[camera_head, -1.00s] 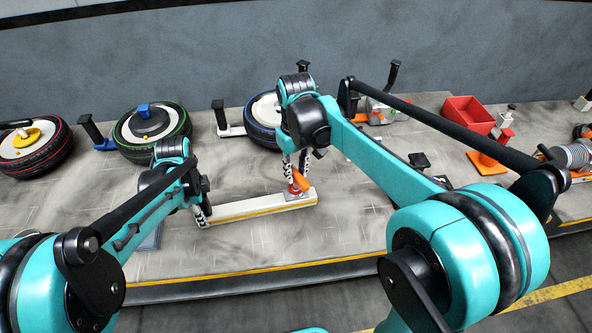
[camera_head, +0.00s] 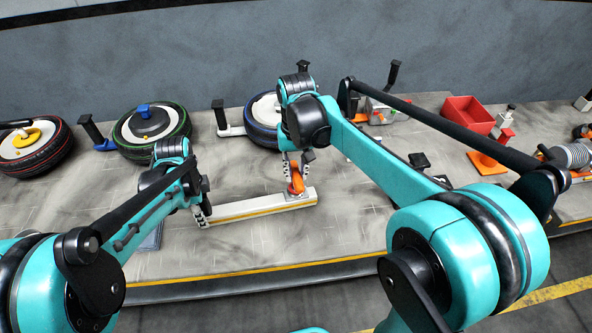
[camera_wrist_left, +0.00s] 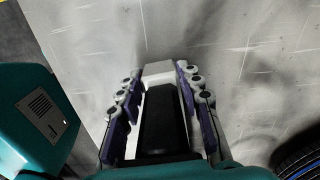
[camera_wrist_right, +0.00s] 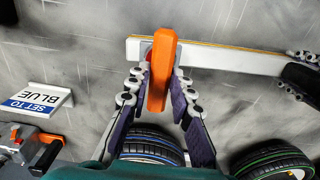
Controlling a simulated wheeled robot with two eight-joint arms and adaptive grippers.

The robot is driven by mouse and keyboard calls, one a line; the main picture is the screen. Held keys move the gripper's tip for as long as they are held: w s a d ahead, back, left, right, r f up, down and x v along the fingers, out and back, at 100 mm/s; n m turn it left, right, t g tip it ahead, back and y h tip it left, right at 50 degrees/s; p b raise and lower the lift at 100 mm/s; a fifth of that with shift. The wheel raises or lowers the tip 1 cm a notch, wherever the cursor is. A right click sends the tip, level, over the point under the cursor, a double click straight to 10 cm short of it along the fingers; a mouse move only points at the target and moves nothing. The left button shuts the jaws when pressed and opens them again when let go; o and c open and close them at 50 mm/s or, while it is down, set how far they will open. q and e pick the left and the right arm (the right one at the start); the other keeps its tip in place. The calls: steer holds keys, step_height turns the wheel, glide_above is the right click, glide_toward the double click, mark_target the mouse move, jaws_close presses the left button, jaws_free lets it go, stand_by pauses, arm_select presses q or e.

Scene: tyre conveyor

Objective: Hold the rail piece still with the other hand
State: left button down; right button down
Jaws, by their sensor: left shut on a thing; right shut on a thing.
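The rail piece (camera_head: 255,207) is a white bar with a yellow edge, lying flat on the grey conveyor top. My left gripper (camera_head: 203,213) is at its left end, shut on a black upright grip (camera_wrist_left: 165,120) that stands between the fingers. My right gripper (camera_head: 294,172) is over the other end, shut on an orange lever (camera_head: 297,186). In the right wrist view the lever (camera_wrist_right: 161,70) sits between the fingers over a red base, and the rail (camera_wrist_right: 230,57) runs off to the right. Fingers partly hide both rail ends.
A red bin (camera_head: 467,114) and an orange plate (camera_head: 488,163) are at right. A sign (camera_wrist_right: 38,98) reads SET TO BLUE. The conveyor front is largely clear.

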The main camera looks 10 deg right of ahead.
mark_target(296, 173)
steer(key=shift+m, duration=2.4)
steer(key=c, duration=1.4)
jaws_free()
steer(key=shift+o, duration=0.2)
steer(key=shift+r, duration=0.1)
step_height(296, 173, up, 12)
